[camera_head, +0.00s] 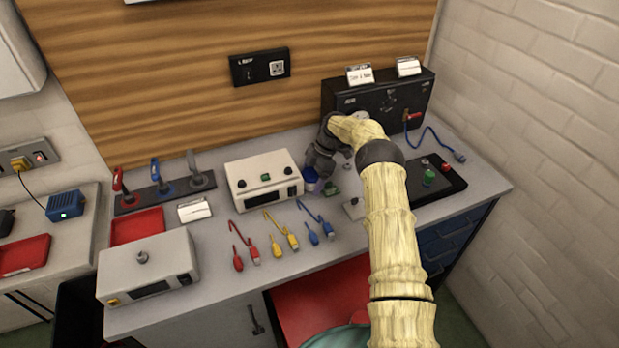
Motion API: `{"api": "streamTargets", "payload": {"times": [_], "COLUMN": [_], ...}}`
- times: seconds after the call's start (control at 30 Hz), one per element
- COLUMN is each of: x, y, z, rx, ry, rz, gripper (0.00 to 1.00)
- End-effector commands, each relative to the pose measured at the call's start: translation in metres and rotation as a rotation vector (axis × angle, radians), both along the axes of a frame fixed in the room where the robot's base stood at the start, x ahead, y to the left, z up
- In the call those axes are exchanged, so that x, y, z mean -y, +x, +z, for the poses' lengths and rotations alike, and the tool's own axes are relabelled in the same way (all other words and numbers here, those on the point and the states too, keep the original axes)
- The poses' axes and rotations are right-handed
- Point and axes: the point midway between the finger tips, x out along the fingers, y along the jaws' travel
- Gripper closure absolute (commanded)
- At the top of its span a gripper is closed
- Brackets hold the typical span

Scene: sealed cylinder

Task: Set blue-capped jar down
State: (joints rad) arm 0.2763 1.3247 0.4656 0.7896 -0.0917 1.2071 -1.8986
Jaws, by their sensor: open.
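The blue-capped jar (311,180) stands on the grey bench, just right of a white box with green buttons. Its blue top shows, and part of it is close under my gripper. My gripper (315,168) is dark and open at the jar's upper side, at the end of my pale arm, which reaches in from the lower right. The fingers are small in this view, so I cannot tell whether they touch the jar.
The white box (264,180) stands close to the jar's left. A small green piece (332,189) lies to its right. Red, yellow and blue leads (281,231) lie in front. A black panel box (385,101) stands behind, and a black control panel (437,181) lies right.

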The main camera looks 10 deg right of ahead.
Motion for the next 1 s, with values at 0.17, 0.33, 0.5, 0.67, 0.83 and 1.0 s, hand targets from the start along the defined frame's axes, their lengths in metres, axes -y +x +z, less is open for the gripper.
{"api": "streamTargets", "payload": {"times": [0.17,0.33,0.5,0.67,0.83,1.0], "x": [0.0,0.007,0.019,0.031,0.038,0.04], "y": [0.001,0.004,0.007,0.01,0.012,0.012], "z": [0.006,0.027,0.058,0.087,0.105,0.111], "rx": [0.003,0.004,0.004,0.004,0.002,0.0], "ry": [0.0,0.0,0.0,0.0,0.0,0.001], "rz": [0.003,0.005,0.005,0.005,0.005,0.005], "gripper": [0.22,0.22,0.22,0.22,0.22,0.22]}}
